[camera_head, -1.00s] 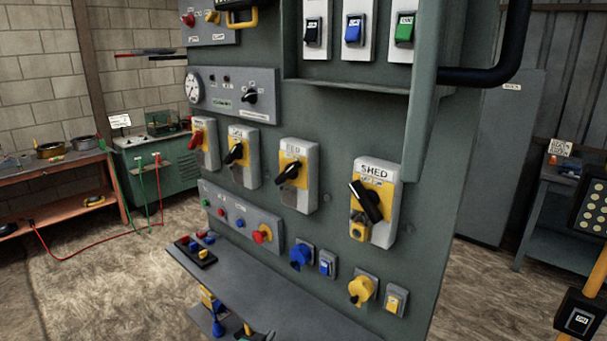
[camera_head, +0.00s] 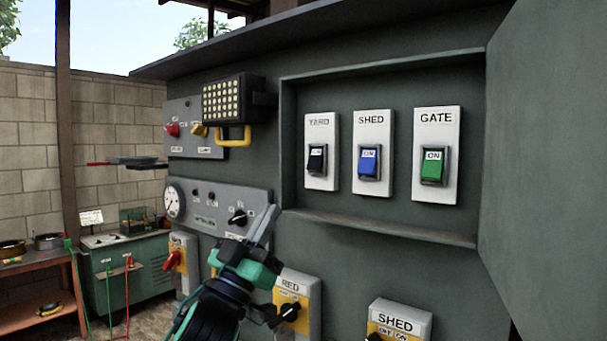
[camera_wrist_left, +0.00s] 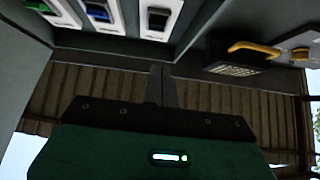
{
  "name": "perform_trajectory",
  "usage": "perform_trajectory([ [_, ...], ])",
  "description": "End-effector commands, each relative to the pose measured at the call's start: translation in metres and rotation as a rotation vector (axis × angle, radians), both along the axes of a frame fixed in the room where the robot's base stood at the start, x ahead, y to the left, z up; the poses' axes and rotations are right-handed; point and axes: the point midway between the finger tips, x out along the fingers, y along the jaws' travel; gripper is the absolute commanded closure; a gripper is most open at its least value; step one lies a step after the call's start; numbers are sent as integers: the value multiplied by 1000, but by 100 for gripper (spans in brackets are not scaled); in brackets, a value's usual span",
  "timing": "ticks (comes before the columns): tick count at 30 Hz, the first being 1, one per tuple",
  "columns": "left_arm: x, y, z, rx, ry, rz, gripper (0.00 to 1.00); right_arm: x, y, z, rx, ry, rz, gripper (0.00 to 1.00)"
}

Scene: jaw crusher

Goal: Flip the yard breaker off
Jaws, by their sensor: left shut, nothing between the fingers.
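The yard breaker (camera_head: 317,158) is a black rocker on a white plate labelled YARD, leftmost of three in the recessed box. Its small white mark is too small to read. In the left wrist view the yard breaker (camera_wrist_left: 158,19) shows at the top, right of the blue one. My left gripper (camera_head: 265,217) is below and left of the yard breaker, apart from it, in front of the panel. Its grey fingers are together and empty, pointing up; they also show in the left wrist view (camera_wrist_left: 162,80). My right gripper is not in view.
The blue shed breaker (camera_head: 369,162) and green gate breaker (camera_head: 433,165) sit to the right. An open door (camera_head: 545,150) flanks the box on the right, and a ledge (camera_head: 380,228) runs below. A lamp with a yellow handle (camera_head: 233,136) juts out at left.

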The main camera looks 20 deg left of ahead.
Motion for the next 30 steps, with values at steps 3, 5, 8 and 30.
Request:
perform_trajectory([
  [3, -14, -3, 14, -1, -34, -13, 100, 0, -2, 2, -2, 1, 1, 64],
  [5, -16, -3, 16, -2, -38, -16, 100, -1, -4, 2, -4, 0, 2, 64],
  [8, -16, -3, 16, -2, -38, -16, 100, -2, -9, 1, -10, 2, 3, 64],
  [30, 36, -22, 85, -2, -37, -15, 100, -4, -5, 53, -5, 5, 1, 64],
])
